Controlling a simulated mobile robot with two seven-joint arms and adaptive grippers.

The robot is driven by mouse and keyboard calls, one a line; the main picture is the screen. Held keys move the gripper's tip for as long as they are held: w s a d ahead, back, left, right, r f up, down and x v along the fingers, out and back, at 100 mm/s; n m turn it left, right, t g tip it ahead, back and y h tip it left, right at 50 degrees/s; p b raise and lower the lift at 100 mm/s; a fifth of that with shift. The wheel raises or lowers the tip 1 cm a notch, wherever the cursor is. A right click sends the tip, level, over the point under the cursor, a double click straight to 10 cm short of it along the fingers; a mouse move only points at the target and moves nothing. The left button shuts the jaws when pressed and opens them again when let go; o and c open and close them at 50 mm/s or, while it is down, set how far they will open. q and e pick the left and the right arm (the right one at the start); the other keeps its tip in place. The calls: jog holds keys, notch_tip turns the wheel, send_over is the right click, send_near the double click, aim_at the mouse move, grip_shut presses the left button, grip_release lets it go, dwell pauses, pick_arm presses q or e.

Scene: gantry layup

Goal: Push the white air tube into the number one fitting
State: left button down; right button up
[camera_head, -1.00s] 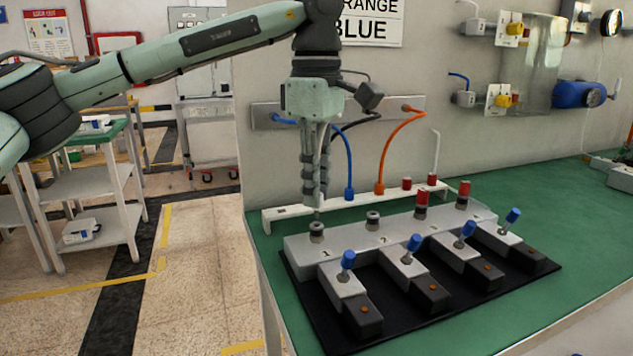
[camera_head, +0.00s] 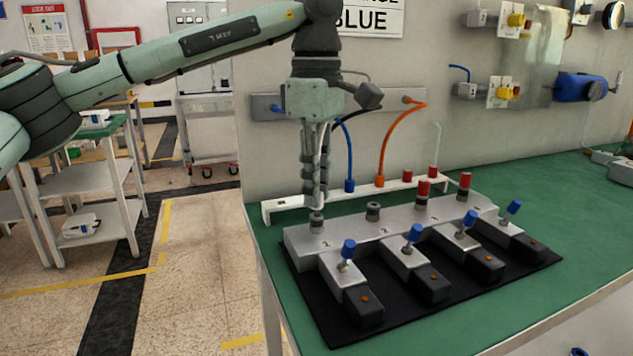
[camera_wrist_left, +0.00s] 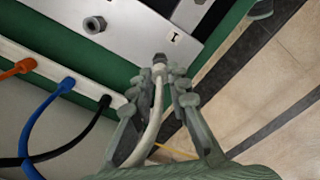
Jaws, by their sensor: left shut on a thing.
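My left gripper (camera_head: 315,200) points straight down over the number one fitting (camera_head: 317,222), a dark round port at the left end of the silver manifold (camera_head: 345,235). In the left wrist view the gripper (camera_wrist_left: 172,80) is shut on the white air tube (camera_wrist_left: 153,120), which runs between its fingers. The tube's end meets or sits just above the number one fitting (camera_wrist_left: 160,60), beside the "1" label (camera_wrist_left: 174,37). I cannot tell whether it is inserted. My right gripper is not in view.
The second fitting (camera_head: 373,211) is open; two fittings to its right carry red plugs (camera_head: 423,190). Blue (camera_head: 349,155) and orange (camera_head: 383,150) tubes stand in the white rack (camera_head: 285,208) behind. Blue-tipped levers (camera_head: 348,249) stand in front.

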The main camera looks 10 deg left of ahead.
pick_arm(q)
jog(key=shift+f+b, duration=0.35)
jog(key=shift+f, duration=0.35)
jog(key=c, duration=1.4)
grip_release()
jog(key=shift+r, duration=0.1)
notch_tip(320, 180, up, 12)
jog(key=shift+f, duration=0.1)
